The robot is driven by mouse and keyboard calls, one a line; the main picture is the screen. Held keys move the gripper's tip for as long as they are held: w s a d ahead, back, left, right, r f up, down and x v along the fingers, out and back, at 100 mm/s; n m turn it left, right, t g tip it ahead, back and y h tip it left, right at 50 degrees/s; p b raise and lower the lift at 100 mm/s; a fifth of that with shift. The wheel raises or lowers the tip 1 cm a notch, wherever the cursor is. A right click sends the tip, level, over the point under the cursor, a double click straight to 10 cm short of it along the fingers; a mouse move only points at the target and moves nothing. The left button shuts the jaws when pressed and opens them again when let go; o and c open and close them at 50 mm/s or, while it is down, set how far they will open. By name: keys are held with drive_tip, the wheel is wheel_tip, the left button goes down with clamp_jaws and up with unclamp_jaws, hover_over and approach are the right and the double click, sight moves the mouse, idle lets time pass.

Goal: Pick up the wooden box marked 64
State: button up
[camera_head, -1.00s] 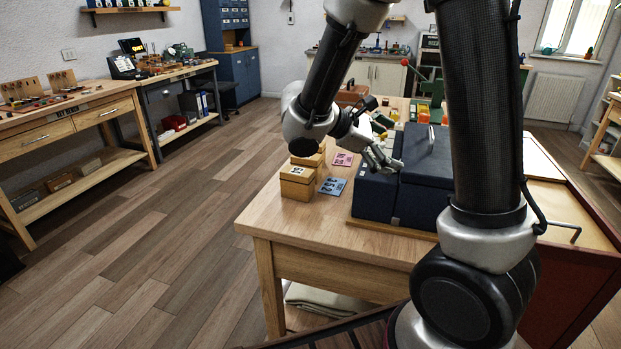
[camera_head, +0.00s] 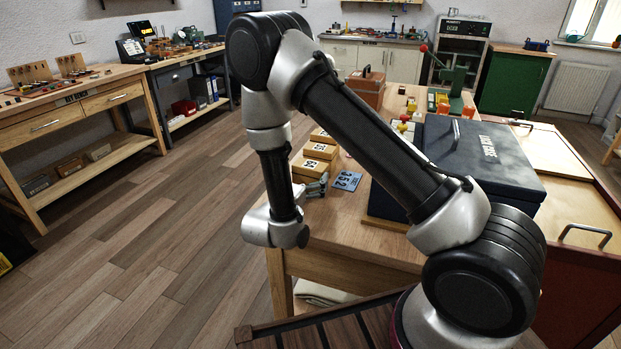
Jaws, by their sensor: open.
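The wooden box marked 64 (camera_head: 309,167) sits at the left edge of the wooden table, the nearest in a row of similar boxes. Its dark marking is small but seems to read 64. My gripper (camera_head: 322,186) is open and empty, with its fingers just in front of the box's near side at the table edge. The fingers overlap the lower part of the box in the picture, and I cannot tell whether they touch it.
More wooden boxes (camera_head: 320,151) stand right behind. A blue number card (camera_head: 347,180) lies to the right. A large dark blue case (camera_head: 480,160) fills the table further right. A brown toolbox (camera_head: 366,87) stands at the back. The floor left of the table is clear.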

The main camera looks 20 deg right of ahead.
sight(306, 175)
drive_tip(key=x, duration=0.3)
drive_tip(key=shift+w+d, duration=0.15)
drive_tip(key=c, duration=0.9)
